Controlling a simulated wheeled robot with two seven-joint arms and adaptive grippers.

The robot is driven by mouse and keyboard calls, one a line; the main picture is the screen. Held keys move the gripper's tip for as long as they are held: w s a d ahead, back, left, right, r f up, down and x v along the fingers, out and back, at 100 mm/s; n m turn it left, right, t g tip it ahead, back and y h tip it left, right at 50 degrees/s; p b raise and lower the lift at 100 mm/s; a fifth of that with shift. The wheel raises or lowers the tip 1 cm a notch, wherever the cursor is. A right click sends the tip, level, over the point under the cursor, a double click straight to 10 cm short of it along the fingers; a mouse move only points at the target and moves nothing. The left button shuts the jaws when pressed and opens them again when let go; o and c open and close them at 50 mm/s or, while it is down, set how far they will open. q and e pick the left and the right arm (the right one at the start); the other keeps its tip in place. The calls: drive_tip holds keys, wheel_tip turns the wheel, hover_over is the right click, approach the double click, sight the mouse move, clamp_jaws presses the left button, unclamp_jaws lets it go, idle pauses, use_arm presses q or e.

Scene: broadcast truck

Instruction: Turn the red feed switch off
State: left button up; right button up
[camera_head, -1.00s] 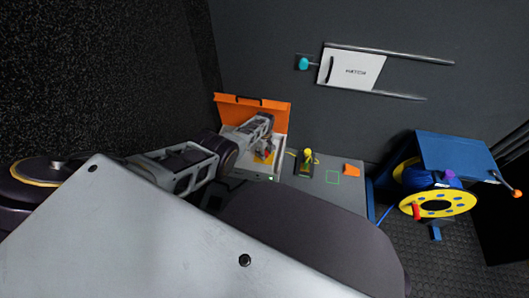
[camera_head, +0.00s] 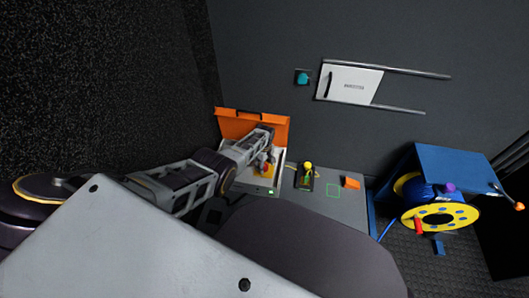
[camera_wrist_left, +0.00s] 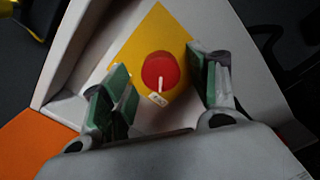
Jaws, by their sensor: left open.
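The red feed switch (camera_wrist_left: 160,71) shows in the left wrist view as a round red knob with a white pointer line. It sits on a yellow plate (camera_wrist_left: 150,34) inside a pale box with an open orange lid (camera_head: 252,126). A small white tag (camera_wrist_left: 158,99) lies at its lower edge; its writing is too small to read. My left gripper (camera_wrist_left: 160,88) is open, with one green-padded finger on each side of the knob and gaps between. In the head view my left arm reaches into the box (camera_head: 263,190) and hides most of the switch.
A grey bench (camera_head: 343,206) carries a device with a yellow knob (camera_head: 308,167) and an orange wedge (camera_head: 350,183). A blue stand with a yellow cable reel (camera_head: 440,217) is at right. A white hatch (camera_head: 348,83) and a teal button (camera_head: 302,78) are on the wall.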

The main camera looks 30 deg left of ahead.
sight(265, 166)
use_arm(q)
wheel_tip(265, 166, up, 11)
drive_tip(key=shift+r, duration=0.2)
idle(1.4)
drive_tip(key=shift+s+f, duration=0.1)
drive_tip(key=shift+s, duration=0.05)
idle(0.4)
drive_tip(key=s+d+f+m+t, duration=0.1)
drive_tip(key=s+d+f+m, duration=0.25)
drive_tip(key=s, duration=0.35)
drive_tip(key=s+d+f+m+t, duration=0.25)
drive_tip(key=s+d+m, duration=0.2)
drive_tip(key=s, duration=0.35)
drive_tip(key=s+d+r+m+t+h, duration=0.1)
drive_tip(key=s+d+r+m, duration=0.3)
drive_tip(key=s, duration=0.4)
drive_tip(key=s+d+r+m+t+h, duration=0.1)
drive_tip(key=s+d+r+m, duration=0.3)
drive_tip(key=s, duration=0.4)
drive_tip(key=shift+d+r+m+h+p, duration=0.45)
drive_tip(key=shift+d+r+h, duration=0.15)
drive_tip(key=shift+r+h, duration=0.1)
drive_tip(key=shift+s+a+f+p, duration=0.15)
drive_tip(key=shift+f+p, duration=0.2)
drive_tip(key=shift+p, duration=0.6)
